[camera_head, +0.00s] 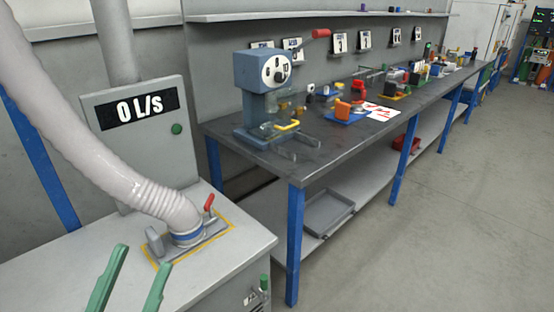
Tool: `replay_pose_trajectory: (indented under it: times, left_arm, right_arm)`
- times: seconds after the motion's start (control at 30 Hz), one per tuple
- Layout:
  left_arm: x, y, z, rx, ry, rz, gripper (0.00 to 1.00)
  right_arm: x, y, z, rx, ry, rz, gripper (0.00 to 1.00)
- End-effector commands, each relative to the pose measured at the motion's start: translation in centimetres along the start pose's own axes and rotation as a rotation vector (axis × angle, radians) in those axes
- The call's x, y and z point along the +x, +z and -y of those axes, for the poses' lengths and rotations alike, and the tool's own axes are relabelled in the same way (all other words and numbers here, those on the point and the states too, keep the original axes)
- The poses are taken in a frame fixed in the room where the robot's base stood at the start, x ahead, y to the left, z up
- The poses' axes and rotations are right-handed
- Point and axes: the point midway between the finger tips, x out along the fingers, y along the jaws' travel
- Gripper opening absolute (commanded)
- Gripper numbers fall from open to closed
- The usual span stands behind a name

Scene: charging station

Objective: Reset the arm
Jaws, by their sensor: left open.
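My left gripper (134,279) shows at the bottom left as two green fingers. The fingers are apart with nothing between them, so it is open and empty. It is in front of the light grey cabinet top (225,268), below the hose fitting in the picture. Whether it touches the cabinet cannot be told. My right gripper is not in view.
A thick hose (95,145) ends in a fitting with a red lever (209,202) on the cabinet. A grey box (140,130) reads "0 L/S". A long workbench (330,150) carries a blue press (262,85) and several small items. The floor (440,230) at right is clear.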

Motion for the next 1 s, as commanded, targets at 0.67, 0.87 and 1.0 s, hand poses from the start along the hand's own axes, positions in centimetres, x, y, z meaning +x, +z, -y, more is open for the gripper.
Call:
replay_pose_trajectory:
  times: [0.67,0.87,1.0]
  left_arm:
    - [-30.5,26.4,-14.8,-0.505,0.042,1.538,0.5]
    - [-26.6,22.1,-10.9,-0.474,0.003,1.52,0.5]
    - [-25.6,20.3,-9.4,-0.463,-0.016,1.524,0.5]
  right_arm:
    - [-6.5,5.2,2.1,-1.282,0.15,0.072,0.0]
    - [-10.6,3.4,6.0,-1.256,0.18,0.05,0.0]
    - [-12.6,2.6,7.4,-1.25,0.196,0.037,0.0]
